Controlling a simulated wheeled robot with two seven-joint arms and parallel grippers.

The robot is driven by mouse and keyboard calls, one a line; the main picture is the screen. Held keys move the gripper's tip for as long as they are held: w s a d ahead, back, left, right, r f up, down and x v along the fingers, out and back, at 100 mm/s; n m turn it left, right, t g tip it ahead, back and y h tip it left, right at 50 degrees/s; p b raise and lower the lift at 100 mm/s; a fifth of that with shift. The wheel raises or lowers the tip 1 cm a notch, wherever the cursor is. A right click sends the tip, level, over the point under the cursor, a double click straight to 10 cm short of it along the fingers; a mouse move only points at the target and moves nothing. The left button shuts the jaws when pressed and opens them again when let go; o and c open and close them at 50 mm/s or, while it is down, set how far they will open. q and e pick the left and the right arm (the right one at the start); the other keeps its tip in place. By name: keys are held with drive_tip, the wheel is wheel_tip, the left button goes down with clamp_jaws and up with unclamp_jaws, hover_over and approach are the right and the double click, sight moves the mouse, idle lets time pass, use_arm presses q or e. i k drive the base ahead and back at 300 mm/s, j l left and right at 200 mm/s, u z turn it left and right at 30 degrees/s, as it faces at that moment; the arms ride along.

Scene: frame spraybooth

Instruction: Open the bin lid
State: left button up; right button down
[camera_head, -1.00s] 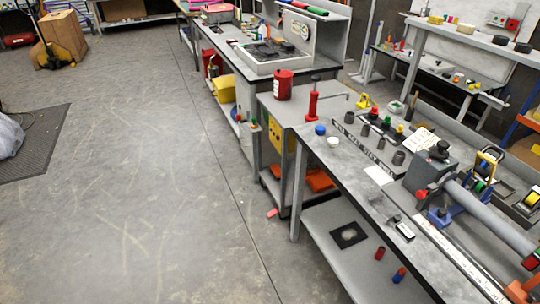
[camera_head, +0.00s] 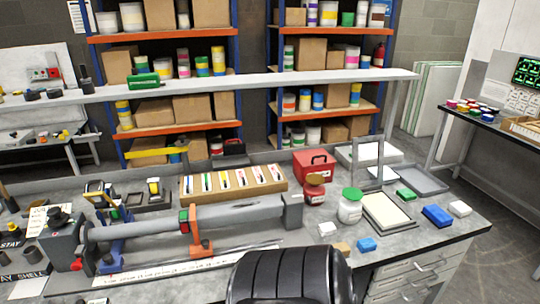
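I cannot make out a bin with certainty. A red box (camera_head: 308,169) with a black handle stands shut on the workbench, right of the middle. In front of it are a red jar (camera_head: 314,197) with a brown lid and a white jar (camera_head: 349,212) with a green lid, both upright. Neither of my grippers shows in the head view.
A black chair back (camera_head: 290,277) stands at the bench's front edge. A long grey roller (camera_head: 240,213) lies across the bench. Flat frames and trays (camera_head: 387,212) lie to the right, above drawers (camera_head: 420,270). Shelves (camera_head: 270,80) stand behind. Floor (camera_head: 500,215) shows at right.

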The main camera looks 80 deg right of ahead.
sight(316, 157)
drive_tip(key=z, duration=2.9)
drive_tip(key=i+l+u, duration=0.1)
drive_tip(key=l, duration=0.25)
drive_tip(key=i+l, duration=0.25)
drive_tip(key=l, duration=0.15)
drive_tip(key=u, duration=0.05)
